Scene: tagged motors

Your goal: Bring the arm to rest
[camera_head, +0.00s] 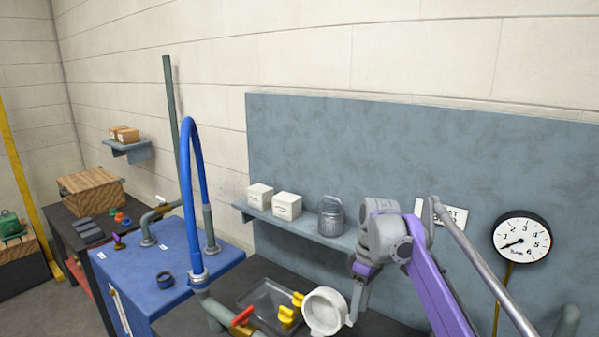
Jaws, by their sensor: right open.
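My right arm (437,285), purple and grey, comes in from the lower right. Its grey wrist is raised in front of the blue-grey back panel. My right gripper (356,298) points down, open, beside a white round ring-like part (325,311) above the dark bench. I cannot tell whether the gripper touches this part; nothing shows clearly between its fingers. My left gripper is not in view.
A shelf (247,211) behind the arm holds two white boxes (287,206) and a grey ribbed can (331,216). A round gauge (521,238) stands right. A clear tray (262,297) and yellow pieces (288,316) lie nearby. A blue hose (187,165) rises left.

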